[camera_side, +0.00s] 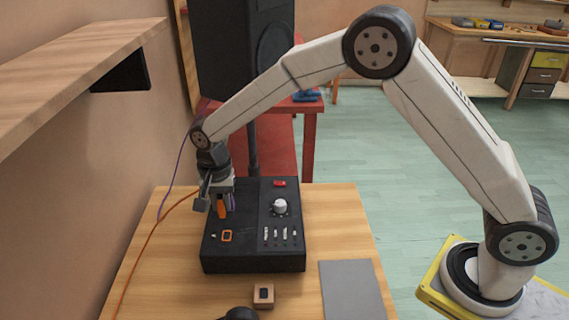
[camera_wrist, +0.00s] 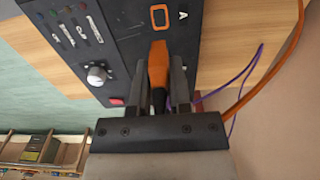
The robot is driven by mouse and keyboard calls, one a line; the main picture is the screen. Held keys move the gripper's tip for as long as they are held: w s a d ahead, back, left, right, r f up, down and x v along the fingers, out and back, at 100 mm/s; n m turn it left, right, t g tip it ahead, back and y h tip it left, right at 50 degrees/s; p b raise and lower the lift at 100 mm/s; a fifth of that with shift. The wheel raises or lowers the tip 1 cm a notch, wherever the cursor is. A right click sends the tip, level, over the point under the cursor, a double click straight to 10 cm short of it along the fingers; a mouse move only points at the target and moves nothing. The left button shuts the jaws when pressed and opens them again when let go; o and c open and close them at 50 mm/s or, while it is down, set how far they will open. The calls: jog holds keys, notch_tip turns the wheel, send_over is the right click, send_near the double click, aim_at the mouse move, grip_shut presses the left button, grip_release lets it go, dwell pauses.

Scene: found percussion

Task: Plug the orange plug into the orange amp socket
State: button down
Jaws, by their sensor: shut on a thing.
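The orange plug (camera_side: 221,208) is held between the fingers of my gripper (camera_side: 216,196), over the left part of the black amp (camera_side: 252,262). The wrist view shows the plug (camera_wrist: 158,65) between both fingers of the gripper (camera_wrist: 159,78), with its nose toward the orange-rimmed amp socket (camera_wrist: 152,18). The socket, also in the side view (camera_side: 226,241), looks empty, and the plug appears apart from it. The orange cable (camera_wrist: 262,65) runs off to the side. The plug's height above the panel is hard to tell.
A purple cable (camera_side: 176,176) reaches the amp beside my gripper, with its end partly hidden. A white knob (camera_side: 280,207), a red switch (camera_side: 279,183) and several sliders sit on the amp's right.

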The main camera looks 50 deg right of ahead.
jog(key=shift+f, duration=0.2)
jog(key=shift+f, duration=2.65)
jog(key=shift+f, duration=1.45)
jog(key=shift+c, duration=2.4)
grip_release()
jog(key=shift+r, duration=3.95)
jog(key=shift+d, duration=0.1)
